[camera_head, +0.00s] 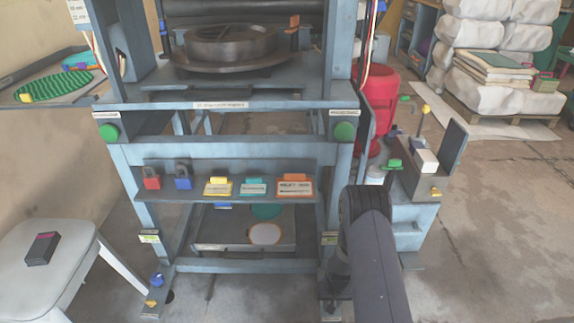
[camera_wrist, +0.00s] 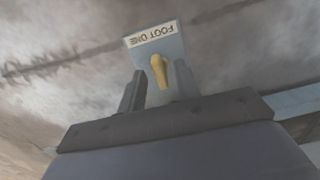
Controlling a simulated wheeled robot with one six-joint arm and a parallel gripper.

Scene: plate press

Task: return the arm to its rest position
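My arm (camera_head: 378,268) reaches down at the right front leg of the press in the head view. My gripper is not clearly visible there. In the wrist view my gripper (camera_wrist: 160,88) has its two dark fingers apart, with a gap between them. A yellow lever (camera_wrist: 159,70) shows between or just beyond the fingertips, with no clear contact. Behind it is a blue-grey plate (camera_wrist: 172,41) with a label that reads FOOT ONE, upside down.
The blue-grey press (camera_head: 230,150) stands close ahead, with padlocks and tags on its shelf. A white stool (camera_head: 60,262) with a dark box is at left. A small bench unit (camera_head: 408,215) and red drum (camera_head: 378,95) are at right. Floor at far right is clear.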

